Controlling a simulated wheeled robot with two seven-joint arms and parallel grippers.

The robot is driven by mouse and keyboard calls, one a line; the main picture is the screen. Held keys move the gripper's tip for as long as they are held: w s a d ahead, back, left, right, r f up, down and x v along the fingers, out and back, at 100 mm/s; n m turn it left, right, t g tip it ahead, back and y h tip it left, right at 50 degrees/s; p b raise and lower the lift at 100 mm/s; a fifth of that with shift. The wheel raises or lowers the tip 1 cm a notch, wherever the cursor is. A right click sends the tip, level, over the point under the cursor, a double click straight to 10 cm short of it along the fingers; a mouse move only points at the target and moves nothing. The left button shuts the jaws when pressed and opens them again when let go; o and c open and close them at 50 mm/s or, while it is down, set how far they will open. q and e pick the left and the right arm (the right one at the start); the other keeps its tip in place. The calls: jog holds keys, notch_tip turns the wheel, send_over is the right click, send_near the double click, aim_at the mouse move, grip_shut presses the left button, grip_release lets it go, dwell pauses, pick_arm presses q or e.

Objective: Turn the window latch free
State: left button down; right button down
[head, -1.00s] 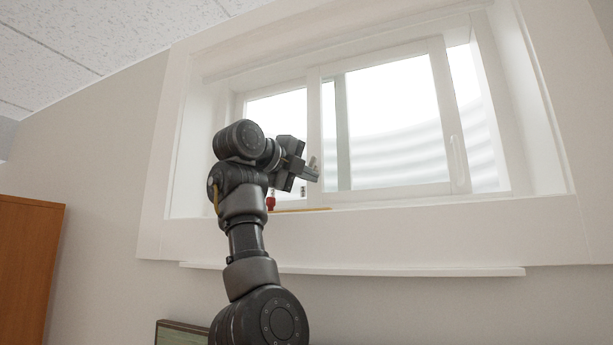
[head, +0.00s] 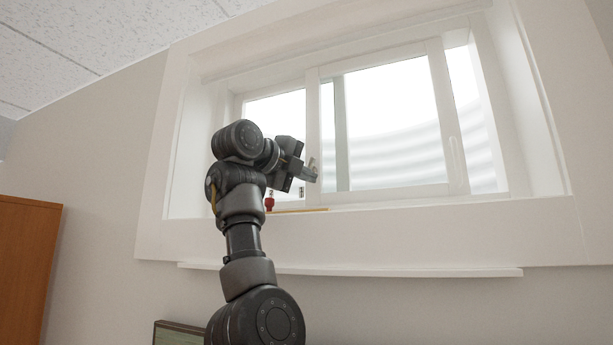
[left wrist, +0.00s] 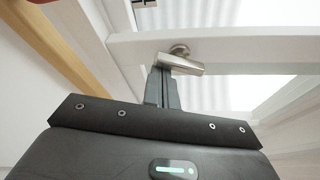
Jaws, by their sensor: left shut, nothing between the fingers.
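The window latch (left wrist: 180,62) is a small silver lever on a round base, fixed to the white window frame in the left wrist view. In the head view the latch (head: 312,163) is a tiny piece just beyond my fingertips. My left gripper (head: 312,175) is shut and empty at the lower middle of the window. In the left wrist view its closed fingers (left wrist: 162,82) end right at the lever's near side and seem to touch it. The exact contact is hard to tell. My right gripper is not in view.
The white sliding window (head: 395,125) sits in a deep recess. A small red object (head: 269,202) and a thin yellow-brown strip (head: 300,211) lie on the sill. An orange-brown cabinet (head: 28,258) stands at the left. A framed picture (head: 178,333) shows at the bottom.

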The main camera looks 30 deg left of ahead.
pick_arm(q)
jog(key=d+b, duration=0.1)
jog(key=d+f+b, duration=0.2)
jog(key=shift+d, duration=0.35)
jog(key=s+b, duration=0.1)
jog(key=s, duration=0.1)
jog(key=s+a+r+b, duration=0.1)
jog(key=s+b, duration=0.1)
jog(key=s, duration=0.1)
jog(key=s+b, duration=0.1)
jog(key=s, duration=0.2)
jog(key=shift+s+a+r, duration=0.15)
jog(key=shift+r, duration=0.05)
jog(key=shift+s, duration=0.3)
jog(key=shift+r+b, duration=0.1)
jog(key=shift+b, duration=0.25)
jog(key=shift+s, duration=0.15)
